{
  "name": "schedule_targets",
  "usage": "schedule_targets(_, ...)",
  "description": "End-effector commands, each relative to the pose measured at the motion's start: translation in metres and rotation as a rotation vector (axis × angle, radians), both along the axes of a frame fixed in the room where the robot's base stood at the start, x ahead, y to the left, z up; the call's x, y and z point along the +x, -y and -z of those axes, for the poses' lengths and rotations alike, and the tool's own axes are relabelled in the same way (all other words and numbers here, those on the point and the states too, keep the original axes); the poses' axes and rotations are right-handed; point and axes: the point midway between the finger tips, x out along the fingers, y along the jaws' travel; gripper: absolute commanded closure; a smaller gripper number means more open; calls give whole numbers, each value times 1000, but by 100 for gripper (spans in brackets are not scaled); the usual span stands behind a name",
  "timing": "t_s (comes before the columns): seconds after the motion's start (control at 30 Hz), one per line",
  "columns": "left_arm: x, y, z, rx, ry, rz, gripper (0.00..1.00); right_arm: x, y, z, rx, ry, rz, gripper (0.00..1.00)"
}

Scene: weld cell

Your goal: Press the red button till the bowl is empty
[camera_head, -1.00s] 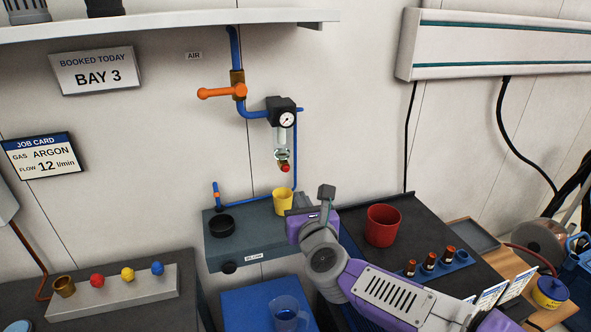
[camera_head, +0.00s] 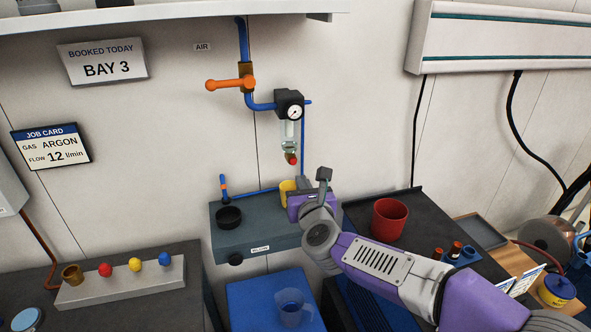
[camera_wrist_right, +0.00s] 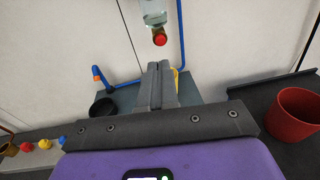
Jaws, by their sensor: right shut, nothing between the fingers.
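The red button (camera_head: 292,159) sits at the bottom of the clear bowl (camera_head: 289,132) under the gauge. It also shows at the top of the right wrist view (camera_wrist_right: 160,39), above the fingertips. I cannot tell how much liquid the bowl holds. My right gripper (camera_wrist_right: 160,72) is shut and empty, its fingers pointing up below the button, with a gap between. A yellow cup (camera_head: 286,188) stands below the bowl, partly hidden by the gripper. My left gripper is not in view.
An orange valve handle (camera_head: 230,84) and blue air pipe (camera_head: 243,40) are on the wall. A black round dish (camera_head: 229,217) stands on the grey bench unit (camera_head: 255,237). A red cup (camera_head: 388,219) stands to the right. A clear jug (camera_head: 292,308) is in front.

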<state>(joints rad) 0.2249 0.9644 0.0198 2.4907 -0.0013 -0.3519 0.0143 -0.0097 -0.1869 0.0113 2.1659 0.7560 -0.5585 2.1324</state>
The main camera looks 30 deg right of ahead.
Motion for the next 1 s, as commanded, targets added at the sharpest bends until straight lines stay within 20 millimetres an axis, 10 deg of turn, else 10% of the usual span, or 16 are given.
schedule_targets(0.43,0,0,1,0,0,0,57,72,26,8,1,-2,1,100)
schedule_targets(1.0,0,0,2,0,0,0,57,82,31,9,1,0,3,100)
